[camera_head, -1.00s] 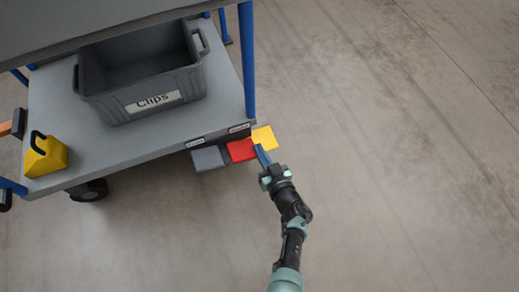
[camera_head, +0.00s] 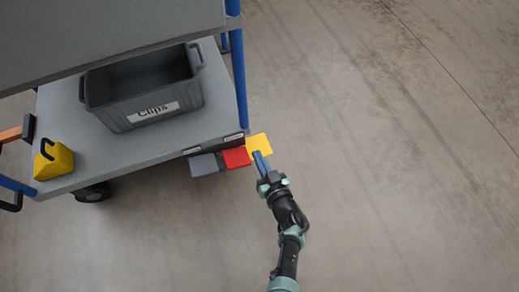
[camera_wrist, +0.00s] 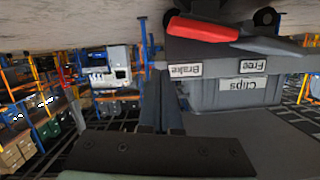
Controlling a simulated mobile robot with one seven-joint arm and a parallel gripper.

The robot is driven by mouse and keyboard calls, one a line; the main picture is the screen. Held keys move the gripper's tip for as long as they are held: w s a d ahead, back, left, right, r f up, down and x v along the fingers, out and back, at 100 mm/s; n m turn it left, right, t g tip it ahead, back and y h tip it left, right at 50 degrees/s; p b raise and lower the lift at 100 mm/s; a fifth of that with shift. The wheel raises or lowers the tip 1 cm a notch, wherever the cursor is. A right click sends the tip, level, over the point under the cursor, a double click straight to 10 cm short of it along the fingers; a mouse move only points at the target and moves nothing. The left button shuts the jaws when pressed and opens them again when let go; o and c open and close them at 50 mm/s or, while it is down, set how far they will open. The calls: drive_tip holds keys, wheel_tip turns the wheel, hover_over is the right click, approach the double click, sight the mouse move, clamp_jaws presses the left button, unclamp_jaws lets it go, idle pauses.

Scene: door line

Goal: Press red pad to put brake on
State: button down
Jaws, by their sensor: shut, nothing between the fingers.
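The red pad (camera_head: 236,157) sticks out from the lower edge of a cart, between a grey pad (camera_head: 203,165) and a yellow pad (camera_head: 259,145). In the wrist view, which looks upside down, the red pad (camera_wrist: 205,28) is near the top. A "Brake" label (camera_wrist: 185,71) and a "Free" label (camera_wrist: 253,65) are on the cart edge there. My gripper (camera_head: 258,155) is shut and empty. In the head view its tips overlap the yellow pad's lower part, right of the red pad; I cannot tell whether they touch anything.
The cart's lower shelf (camera_head: 165,135) carries a grey "Clips" bin (camera_head: 150,115) and a yellow block with a black handle (camera_head: 53,160). A blue post (camera_head: 239,80) rises above the pads. The upper shelf (camera_head: 90,35) overhangs. The floor to the right is clear.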

drive_tip(key=p+v, duration=0.3)
drive_tip(key=v, duration=0.4)
drive_tip(key=shift+s, duration=0.35)
drive_tip(key=shift+w+d+r, duration=0.1)
drive_tip(key=shift+d+r, duration=0.05)
